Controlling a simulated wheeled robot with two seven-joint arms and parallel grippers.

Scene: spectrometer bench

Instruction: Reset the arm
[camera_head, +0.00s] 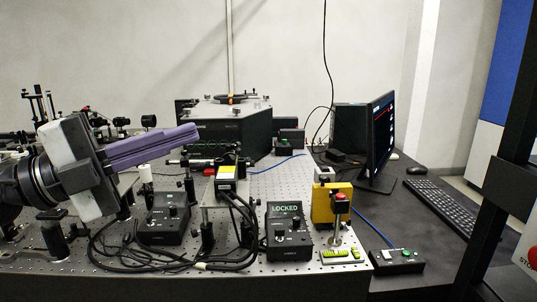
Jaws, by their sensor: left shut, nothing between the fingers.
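My left gripper (190,137) comes in from the left, with a white-grey body and long purple fingers. It points right and a little up, above the left part of the optical bench (255,180). The fingers lie together, with nothing seen between them. They are in front of some bench optics and hide part of them. My right gripper is not in view.
Black control boxes (165,222) stand at the front, one (287,232) marked LOCKED. A yellow block (332,203) stands beside a red-topped post (340,198). A large dark box (235,128) stands behind. A monitor (381,140) and keyboard (443,207) are at the right. Cables loop across the front.

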